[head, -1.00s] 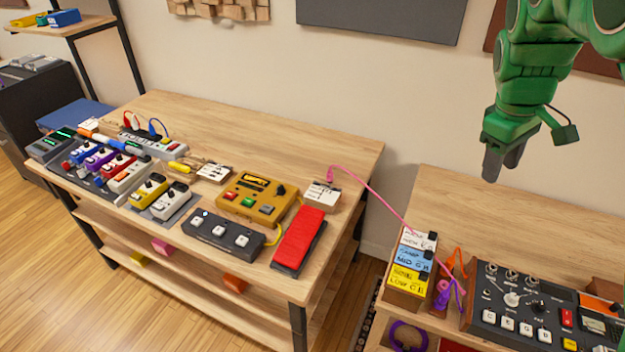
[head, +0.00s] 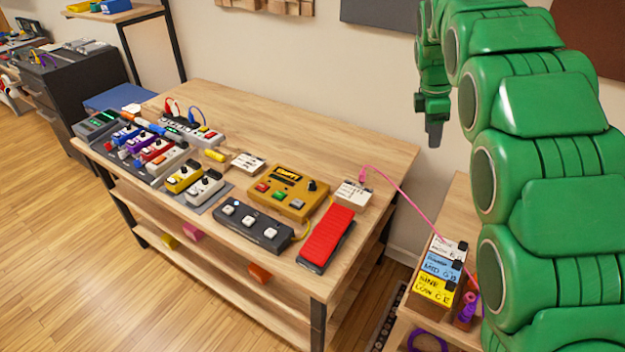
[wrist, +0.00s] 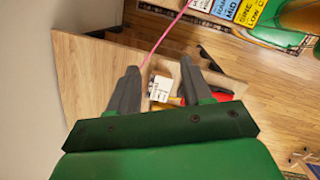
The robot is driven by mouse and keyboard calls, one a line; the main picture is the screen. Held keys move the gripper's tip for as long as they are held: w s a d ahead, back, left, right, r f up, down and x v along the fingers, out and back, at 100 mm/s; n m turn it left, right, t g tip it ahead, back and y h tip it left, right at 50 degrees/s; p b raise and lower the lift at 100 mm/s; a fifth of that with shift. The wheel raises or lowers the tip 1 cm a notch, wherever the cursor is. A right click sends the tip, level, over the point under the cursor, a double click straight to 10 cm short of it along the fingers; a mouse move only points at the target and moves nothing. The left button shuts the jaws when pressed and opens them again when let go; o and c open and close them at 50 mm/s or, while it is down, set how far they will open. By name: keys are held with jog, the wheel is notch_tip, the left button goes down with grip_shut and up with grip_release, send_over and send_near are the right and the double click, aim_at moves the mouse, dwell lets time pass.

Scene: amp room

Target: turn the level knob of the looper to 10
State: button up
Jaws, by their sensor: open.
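A mustard-yellow box (head: 287,194), apparently the looper, sits on the long wooden table. It has a dark display with orange lettering, red, green and grey buttons, and a black knob (head: 312,186) at its upper right. The lettering and knob setting are too small to read. My gripper (head: 434,138) hangs in the air beyond the table's right end, pointing down and well away from the box. In the wrist view my gripper (wrist: 160,68) has its fingers apart with nothing held. Only a sliver of yellow shows there, below the white card.
A red pedal (head: 327,235), a black three-button footswitch (head: 252,227) and a white-labelled box (head: 353,194) surround the yellow box. A pink cable (head: 405,198) runs to stacked labelled boxes (head: 437,270) on the right-hand table. Other pedals crowd the table's left; its back strip is clear.

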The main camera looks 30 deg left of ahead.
jog(key=a+f+n, duration=0.4)
jog(key=a+f, duration=0.1)
jog(key=a, duration=0.4)
jog(key=a+f+n, duration=0.4)
jog(key=a, duration=0.4)
jog(key=n+g+y, duration=0.1)
jog(key=n+g, duration=0.1)
jog(key=n, duration=0.5)
send_over(312, 182)
notch_tip(312, 182, down, 8)
jog(key=shift+f, duration=0.25)
jog(key=shift+a+f, duration=0.15)
jog(key=shift+f, duration=3.85)
grip_shut()
